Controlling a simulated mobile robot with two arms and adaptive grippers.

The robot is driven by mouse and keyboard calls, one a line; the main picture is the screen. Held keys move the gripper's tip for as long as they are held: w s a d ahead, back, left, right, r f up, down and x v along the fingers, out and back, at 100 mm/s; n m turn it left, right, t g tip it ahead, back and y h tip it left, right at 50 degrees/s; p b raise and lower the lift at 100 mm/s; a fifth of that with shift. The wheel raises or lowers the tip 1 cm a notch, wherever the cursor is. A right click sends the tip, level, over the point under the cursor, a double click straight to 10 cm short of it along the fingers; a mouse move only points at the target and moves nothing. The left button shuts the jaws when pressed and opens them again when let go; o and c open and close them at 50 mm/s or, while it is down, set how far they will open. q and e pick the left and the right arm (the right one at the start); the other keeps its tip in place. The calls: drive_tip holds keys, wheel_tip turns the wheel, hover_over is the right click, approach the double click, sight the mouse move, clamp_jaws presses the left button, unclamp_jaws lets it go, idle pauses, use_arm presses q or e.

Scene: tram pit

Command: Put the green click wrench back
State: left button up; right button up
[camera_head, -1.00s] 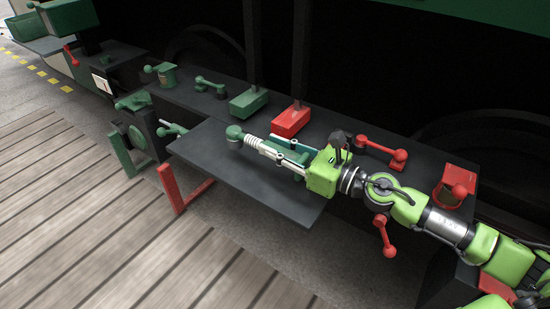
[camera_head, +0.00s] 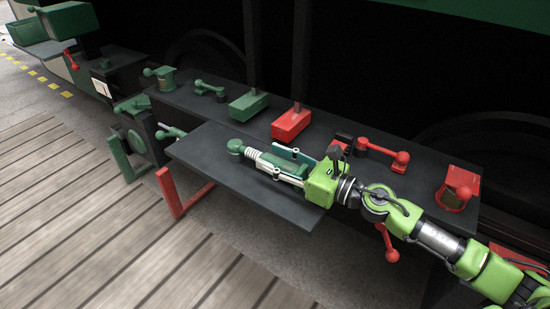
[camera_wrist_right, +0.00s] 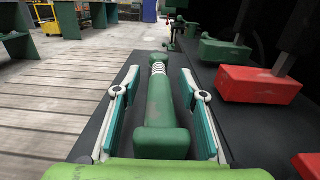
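The green click wrench (camera_head: 236,147) lies on the dark lower shelf (camera_head: 216,172). Its rounded green end and ribbed pale section point left. In the right wrist view the wrench (camera_wrist_right: 161,105) runs away from the camera, with a blocky green end nearest to me. My right gripper (camera_head: 268,156) is open, its two teal and white fingers along either side of the wrench body. In the right wrist view the gripper (camera_wrist_right: 160,73) shows gaps on both sides of the wrench. My left gripper is not in view.
On the bench behind, a green block (camera_head: 248,105) and a red block (camera_head: 291,123) stand with posts above. Red lever tools (camera_head: 385,152) and a red bracket (camera_head: 457,187) are to the right. The left part of the shelf is clear. Wooden decking (camera_head: 70,210) lies in front.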

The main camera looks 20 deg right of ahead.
sight(303, 173)
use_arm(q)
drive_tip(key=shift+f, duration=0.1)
use_arm(e)
drive_tip(key=shift+f, duration=0.1)
drive_tip(key=shift+s+d+f+b, duration=0.25)
drive_tip(key=shift+s+b, duration=0.05)
drive_tip(key=shift+b, duration=0.1)
drive_tip(key=v, duration=0.3)
drive_tip(key=b+v, duration=0.1)
drive_tip(key=v, duration=0.7)
drive_tip(key=shift+s+a+r+b, duration=0.15)
drive_tip(key=shift+a+r+b, duration=0.05)
drive_tip(key=shift+r+b, duration=0.15)
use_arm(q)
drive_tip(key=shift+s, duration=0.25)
use_arm(e)
drive_tip(key=shift+v, duration=1.05)
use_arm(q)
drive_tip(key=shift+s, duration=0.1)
